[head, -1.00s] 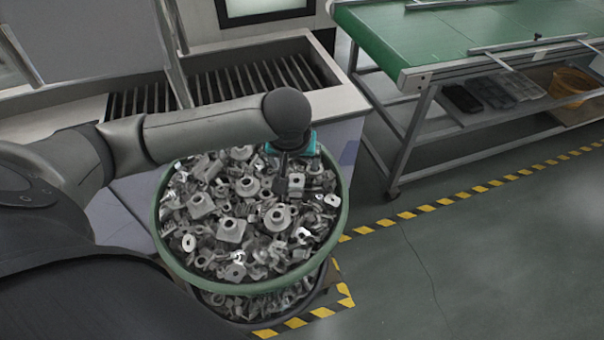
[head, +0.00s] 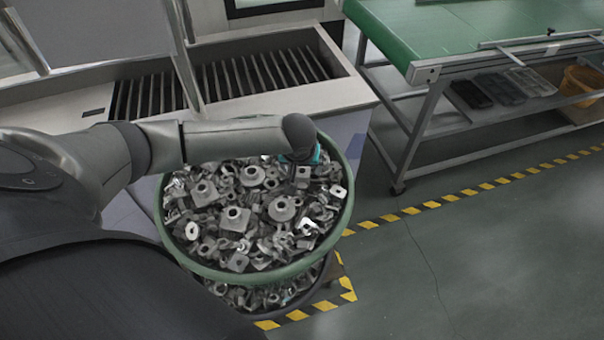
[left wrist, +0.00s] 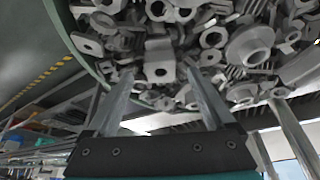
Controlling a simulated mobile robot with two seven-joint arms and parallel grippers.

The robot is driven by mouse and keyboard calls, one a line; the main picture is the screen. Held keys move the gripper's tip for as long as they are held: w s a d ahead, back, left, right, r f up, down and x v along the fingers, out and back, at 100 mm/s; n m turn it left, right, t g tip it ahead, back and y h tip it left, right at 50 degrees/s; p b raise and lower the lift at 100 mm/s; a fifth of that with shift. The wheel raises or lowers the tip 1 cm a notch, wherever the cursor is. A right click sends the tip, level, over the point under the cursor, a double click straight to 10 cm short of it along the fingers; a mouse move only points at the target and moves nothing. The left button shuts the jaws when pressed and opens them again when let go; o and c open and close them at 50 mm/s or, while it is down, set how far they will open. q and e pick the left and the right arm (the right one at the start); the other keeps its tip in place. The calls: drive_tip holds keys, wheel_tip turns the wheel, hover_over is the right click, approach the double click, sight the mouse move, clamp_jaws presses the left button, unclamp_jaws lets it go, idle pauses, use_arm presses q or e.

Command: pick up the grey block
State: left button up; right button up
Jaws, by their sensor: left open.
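A round green bin (head: 345,205) is heaped with several grey metal parts. In the head view, what looks like the same block (head: 302,175) lies near the bin's far right side, just below my wrist. My left gripper (left wrist: 157,70) is open, its two fingers apart on either side of the block. I cannot tell whether they touch it. In the head view my arm hides most of this gripper. My right gripper is not in view.
Other grey parts (head: 235,218) crowd close around the block. The bin's raised rim encircles them. A slatted metal tank (head: 350,92) stands behind the bin. A green-topped bench (head: 430,30) is at the back right. The floor to the right is clear.

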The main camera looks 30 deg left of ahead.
sight(302, 174)
use_arm(q)
drive_tip(key=shift+x, duration=1.4)
drive_tip(key=shift+c, duration=0.4)
clamp_jaws()
